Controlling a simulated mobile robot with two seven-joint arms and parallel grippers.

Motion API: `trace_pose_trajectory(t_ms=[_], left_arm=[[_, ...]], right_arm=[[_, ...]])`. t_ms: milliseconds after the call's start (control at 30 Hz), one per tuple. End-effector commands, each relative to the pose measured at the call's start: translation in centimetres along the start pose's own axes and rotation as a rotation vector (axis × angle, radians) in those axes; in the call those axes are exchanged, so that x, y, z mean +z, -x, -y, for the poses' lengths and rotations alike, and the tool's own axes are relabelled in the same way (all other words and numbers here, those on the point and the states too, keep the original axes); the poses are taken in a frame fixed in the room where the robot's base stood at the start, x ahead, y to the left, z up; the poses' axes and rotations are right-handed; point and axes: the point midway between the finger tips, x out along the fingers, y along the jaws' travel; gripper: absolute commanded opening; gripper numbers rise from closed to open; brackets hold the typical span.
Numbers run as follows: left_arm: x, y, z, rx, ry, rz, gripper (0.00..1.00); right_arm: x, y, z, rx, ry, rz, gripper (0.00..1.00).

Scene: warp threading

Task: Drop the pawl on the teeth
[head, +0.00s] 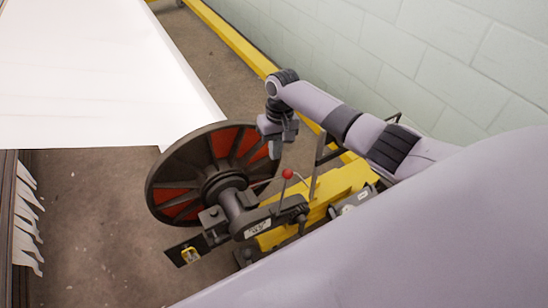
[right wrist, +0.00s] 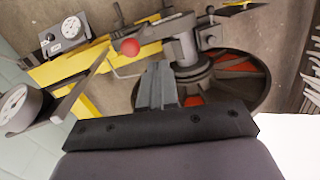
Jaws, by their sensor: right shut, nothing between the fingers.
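A lever with a red ball knob (head: 287,173) rises from the dark mechanism beside the hub of a large black wheel (head: 158,195) with red panels. The knob also shows in the right wrist view (right wrist: 130,47), left of my fingertips. I cannot tell which part is the pawl, and no teeth can be made out. My right gripper (head: 276,150) hangs above the wheel's right rim, apart from the knob. Its fingers are shut and empty in the right wrist view (right wrist: 155,70). My left gripper is not in view.
A yellow frame (head: 335,190) carries the mechanism, with a gauge (right wrist: 69,28) on it. White cloth (head: 90,75) stretches at the upper left. A pale block wall (head: 440,40) and a yellow floor rail (head: 235,40) stand beyond. Bare floor (head: 95,225) lies left of the wheel.

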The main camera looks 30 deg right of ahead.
Motion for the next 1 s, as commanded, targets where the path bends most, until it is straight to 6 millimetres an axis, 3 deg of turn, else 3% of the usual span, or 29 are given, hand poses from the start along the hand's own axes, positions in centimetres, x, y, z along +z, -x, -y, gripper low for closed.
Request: trace_pose_trajectory(t_ms=[100, 300, 867, 1000], left_arm=[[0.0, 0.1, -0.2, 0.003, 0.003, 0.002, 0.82], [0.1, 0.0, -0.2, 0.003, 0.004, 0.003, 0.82], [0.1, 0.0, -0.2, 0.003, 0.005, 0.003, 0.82], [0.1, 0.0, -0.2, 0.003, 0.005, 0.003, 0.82]], right_arm=[[-0.1, 2.4, -0.1, -0.002, 0.002, -0.005, 0.0], [-0.1, 4.4, -0.2, -0.002, 0.001, -0.001, 0.0], [-0.1, 4.8, -0.1, -0.003, 0.002, 0.0, 0.0], [0.1, 4.0, 0.1, -0.006, 0.012, -0.008, 0.0]])
